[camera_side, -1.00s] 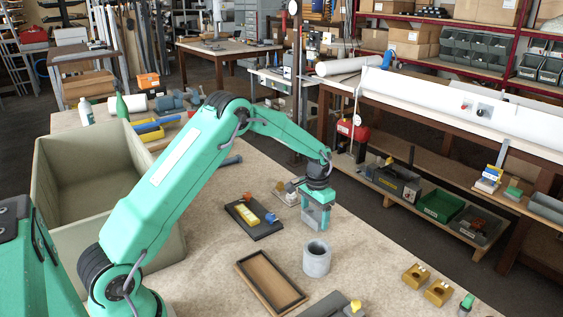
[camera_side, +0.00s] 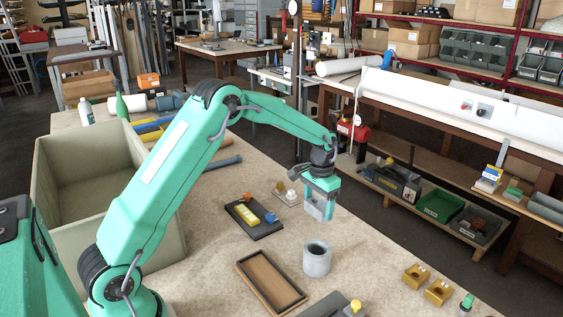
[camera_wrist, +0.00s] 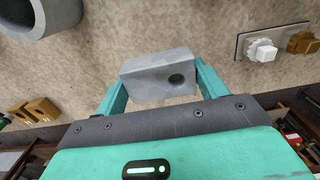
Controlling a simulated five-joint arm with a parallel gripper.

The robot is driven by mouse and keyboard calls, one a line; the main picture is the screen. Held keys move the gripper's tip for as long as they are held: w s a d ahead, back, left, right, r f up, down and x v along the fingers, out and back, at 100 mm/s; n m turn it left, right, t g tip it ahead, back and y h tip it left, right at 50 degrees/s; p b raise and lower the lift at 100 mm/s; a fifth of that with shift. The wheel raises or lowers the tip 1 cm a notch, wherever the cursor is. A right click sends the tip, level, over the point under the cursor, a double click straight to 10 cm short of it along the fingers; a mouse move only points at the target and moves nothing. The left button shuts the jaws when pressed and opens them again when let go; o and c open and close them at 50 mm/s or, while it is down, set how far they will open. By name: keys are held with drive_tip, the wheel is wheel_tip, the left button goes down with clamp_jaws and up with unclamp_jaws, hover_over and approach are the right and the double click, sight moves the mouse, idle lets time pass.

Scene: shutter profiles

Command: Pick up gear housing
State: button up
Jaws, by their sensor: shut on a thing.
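A grey block with a round dark hole in one face (camera_wrist: 160,78), which I take to be the gear housing, sits between the two teal fingers of my gripper (camera_wrist: 158,88) in the wrist view. My gripper is shut on it, one finger at each end. In the side view my gripper (camera_side: 318,208) holds the grey block (camera_side: 314,208) above the bench, behind the grey ring. The fingers partly cover the block there.
A hollow grey cylinder (camera_side: 317,264) stands close in front of my gripper. A wooden tray (camera_side: 246,272), a dark plate with yellow and blue parts (camera_side: 262,229) and yellow blocks (camera_side: 438,292) lie around. A large beige bin (camera_side: 175,215) stands left.

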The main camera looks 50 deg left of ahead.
drive_tip(key=s+d+r, duration=0.3)
drive_tip(key=d+r, duration=0.2)
drive_tip(key=d, duration=0.3)
drive_tip(key=shift+s+d+r, duration=0.15)
drive_tip(key=shift+d+r, duration=0.25)
drive_tip(key=s+r, duration=0.8)
drive_tip(key=s, duration=0.3)
hover_over(260, 210)
wheel_tip(260, 210, down, 13)
drive_tip(key=shift+s+d+f, duration=0.1)
idle(0.8)
drive_tip(key=shift+f, duration=2)
